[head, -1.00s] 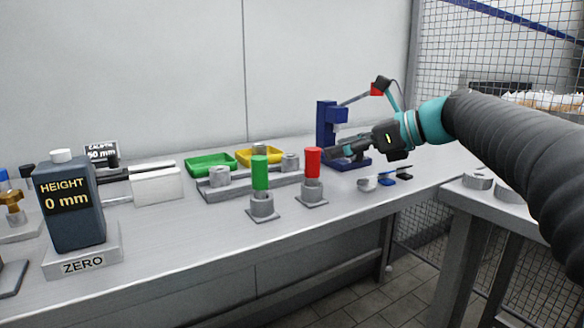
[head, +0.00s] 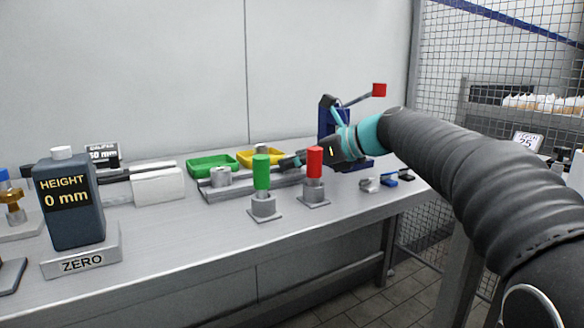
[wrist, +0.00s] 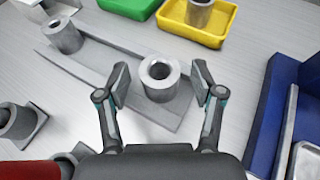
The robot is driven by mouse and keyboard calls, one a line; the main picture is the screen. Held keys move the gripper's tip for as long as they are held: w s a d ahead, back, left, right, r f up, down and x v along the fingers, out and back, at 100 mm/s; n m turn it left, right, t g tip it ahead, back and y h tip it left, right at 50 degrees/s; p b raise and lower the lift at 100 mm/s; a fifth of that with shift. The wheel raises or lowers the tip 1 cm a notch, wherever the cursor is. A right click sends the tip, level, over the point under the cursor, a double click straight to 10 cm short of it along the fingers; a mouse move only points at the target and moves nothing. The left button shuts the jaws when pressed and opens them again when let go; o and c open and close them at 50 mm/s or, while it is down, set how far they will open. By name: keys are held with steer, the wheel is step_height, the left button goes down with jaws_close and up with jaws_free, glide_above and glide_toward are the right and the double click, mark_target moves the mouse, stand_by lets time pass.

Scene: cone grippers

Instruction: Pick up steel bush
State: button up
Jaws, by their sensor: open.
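A grey steel bush (wrist: 160,80), a short hollow cylinder, stands upright on the right end of the grey rail (wrist: 110,78) in the wrist view. My gripper (wrist: 158,88) is open, with one finger on each side of this bush and a gap at each side. In the head view my gripper (head: 290,162) reaches the rail's right end and hides that bush. A similar bush stands at the rail's left part in the wrist view (wrist: 64,36) and the head view (head: 220,177). Another stands in the yellow tray (wrist: 172,20).
Red-handled (head: 314,162) and green-handled (head: 261,172) plug gauges stand in holders in front of the rail. A green tray (head: 212,160) lies behind it. A blue press (wrist: 270,120) stands close on the right. Small parts (head: 388,181) lie near the bench's right edge.

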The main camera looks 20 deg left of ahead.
steer(key=c, duration=1.3)
steer(key=shift+o, duration=0.2)
